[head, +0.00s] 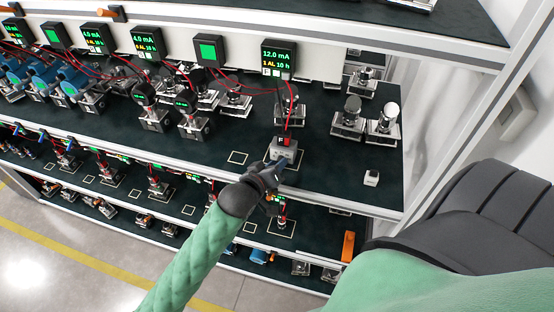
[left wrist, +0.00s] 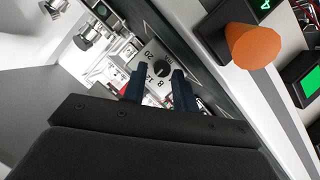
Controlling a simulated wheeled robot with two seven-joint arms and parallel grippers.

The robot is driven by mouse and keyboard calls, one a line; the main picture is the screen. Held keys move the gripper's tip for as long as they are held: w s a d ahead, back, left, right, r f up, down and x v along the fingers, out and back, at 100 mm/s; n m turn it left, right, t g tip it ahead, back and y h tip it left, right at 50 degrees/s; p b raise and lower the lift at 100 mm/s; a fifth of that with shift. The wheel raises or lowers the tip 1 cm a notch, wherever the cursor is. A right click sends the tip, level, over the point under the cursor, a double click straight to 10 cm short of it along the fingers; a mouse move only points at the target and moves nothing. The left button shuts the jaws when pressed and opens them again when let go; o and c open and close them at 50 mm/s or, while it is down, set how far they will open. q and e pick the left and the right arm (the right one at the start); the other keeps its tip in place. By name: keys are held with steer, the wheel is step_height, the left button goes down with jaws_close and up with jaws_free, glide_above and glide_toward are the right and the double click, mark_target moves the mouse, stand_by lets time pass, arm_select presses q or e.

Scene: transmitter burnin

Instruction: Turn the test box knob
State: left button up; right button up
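The test box (head: 284,150) is a small grey box on the upper shelf, below a display (head: 279,58) that reads 12.0 mA. Its top carries red and black leads. In the left wrist view the box's white dial face (left wrist: 155,56) shows a round black knob (left wrist: 162,69) with printed numbers such as 8, 12 and 20. My left gripper (head: 276,168) is at the front of the box. In the left wrist view its two dark blue fingers (left wrist: 158,75) are apart, with the knob showing between their tips. Contact cannot be told. My right gripper is not in view.
Transmitters (head: 347,118) stand to the right and left on the shelf. A small white block (head: 371,178) sits near the shelf's front right. Lower shelves hold more devices, with an orange item (head: 348,246) at right. An orange cylinder (left wrist: 250,45) shows close in the left wrist view.

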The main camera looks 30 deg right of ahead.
arm_select(q)
steer(key=shift+w+d+f, duration=0.2)
steer(key=shift+w+d, duration=0.05)
steer(key=shift+w, duration=0.05)
steer(key=shift+s+d, duration=0.1)
steer(key=shift+c, duration=0.2)
jaws_close()
